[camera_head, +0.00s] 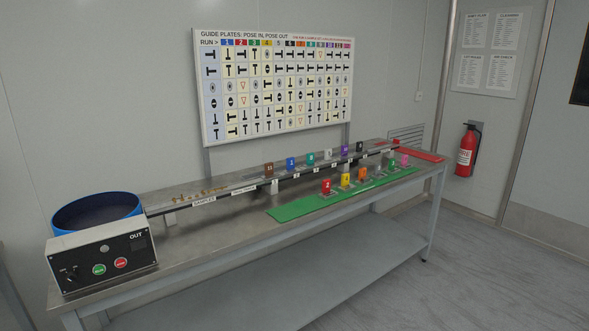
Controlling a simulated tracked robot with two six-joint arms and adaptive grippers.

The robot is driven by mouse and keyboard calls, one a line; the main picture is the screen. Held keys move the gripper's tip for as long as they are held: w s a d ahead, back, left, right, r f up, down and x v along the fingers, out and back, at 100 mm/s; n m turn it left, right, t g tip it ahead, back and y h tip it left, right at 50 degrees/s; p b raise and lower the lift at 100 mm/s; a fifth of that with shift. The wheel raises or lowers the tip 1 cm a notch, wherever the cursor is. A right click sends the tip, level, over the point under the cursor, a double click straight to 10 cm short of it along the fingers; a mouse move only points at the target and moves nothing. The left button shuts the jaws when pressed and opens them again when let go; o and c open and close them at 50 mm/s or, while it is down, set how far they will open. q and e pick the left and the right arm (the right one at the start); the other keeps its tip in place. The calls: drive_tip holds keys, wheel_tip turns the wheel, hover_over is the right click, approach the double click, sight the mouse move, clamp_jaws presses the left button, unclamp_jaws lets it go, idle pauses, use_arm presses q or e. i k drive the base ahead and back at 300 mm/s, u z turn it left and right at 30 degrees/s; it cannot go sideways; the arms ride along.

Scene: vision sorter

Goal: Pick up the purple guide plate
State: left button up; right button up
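The purple guide plate (345,149) stands upright in the back row of plates, along the rail toward the right half of the metal bench. It is small in the head view, and its number is too small to read. Neither of my grippers is in view.
A green mat (312,206) at the bench's front edge carries red, yellow, orange, green and pink plates. A blue bowl (68,231) and a control box (103,258) stand at the left end. A red mat (419,153) lies far right. Floor in front is clear.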

sight(344, 148)
drive_tip(key=z, duration=0.05)
drive_tip(key=i, duration=0.75)
drive_tip(key=u, duration=0.25)
drive_tip(key=k, duration=0.65)
drive_tip(key=z, duration=0.05)
drive_tip(key=i, duration=0.75)
drive_tip(key=z, duration=1.2)
